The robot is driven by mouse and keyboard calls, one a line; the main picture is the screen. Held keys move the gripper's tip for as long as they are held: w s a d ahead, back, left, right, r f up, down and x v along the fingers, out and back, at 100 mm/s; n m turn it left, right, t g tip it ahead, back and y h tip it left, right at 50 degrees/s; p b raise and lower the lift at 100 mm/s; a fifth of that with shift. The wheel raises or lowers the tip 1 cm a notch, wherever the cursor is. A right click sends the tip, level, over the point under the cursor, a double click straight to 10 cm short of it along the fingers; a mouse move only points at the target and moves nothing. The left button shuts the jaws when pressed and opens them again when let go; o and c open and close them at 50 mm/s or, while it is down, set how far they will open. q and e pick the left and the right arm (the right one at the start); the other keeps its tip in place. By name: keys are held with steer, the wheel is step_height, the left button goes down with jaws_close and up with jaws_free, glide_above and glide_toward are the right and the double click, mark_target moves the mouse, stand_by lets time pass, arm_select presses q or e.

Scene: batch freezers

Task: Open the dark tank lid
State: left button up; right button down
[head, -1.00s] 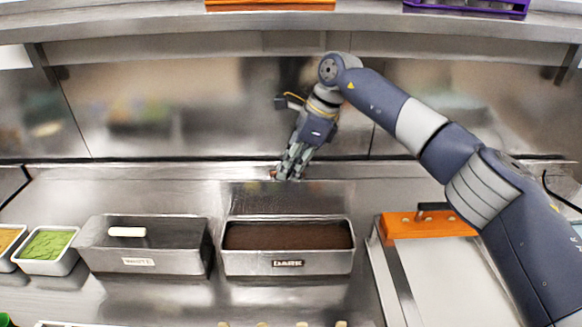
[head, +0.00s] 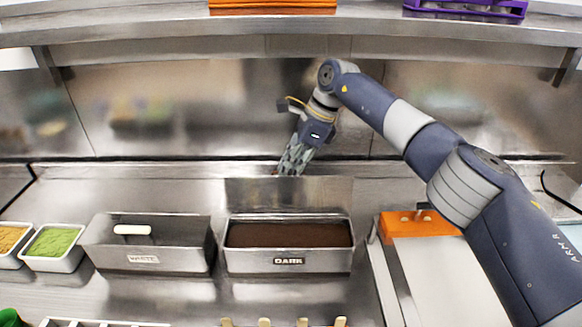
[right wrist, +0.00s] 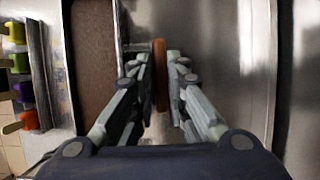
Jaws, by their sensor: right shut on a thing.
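The dark tank (head: 289,262) is a metal box labelled DARK in the middle of the counter in the head view. Its top is uncovered and dark brown contents (head: 288,235) show inside. Its metal lid (head: 290,193) is raised along the tank's back edge. My right gripper (head: 288,172) is at the lid's far edge, its fingertips partly hidden behind it. In the right wrist view its fingers (right wrist: 160,85) are closed around the brown lid handle (right wrist: 160,65). The lid (right wrist: 205,30) and the contents (right wrist: 95,60) also show there. My left gripper is not in view.
An orange-edged board (head: 400,228) lies to the right, below my right arm. A shelf (head: 150,32) runs overhead.

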steer(key=c, duration=1.7)
jaws_free()
steer(key=shift+w+d+f, duration=0.2)
steer(key=shift+d+f, duration=0.2)
steer(key=shift+f, duration=0.25)
steer(key=shift+o, duration=0.5)
steer(key=shift+w+f, duration=0.1)
steer(key=shift+w, duration=0.05)
steer(key=shift+w+f, duration=0.1)
steer(key=shift+a, duration=0.1)
step_height(320, 180, up, 5)
steer(key=d, duration=1.3)
steer(key=shift+s+d+r, duration=0.2)
steer(key=shift+d+r, duration=0.05)
steer(key=shift+r, duration=0.1)
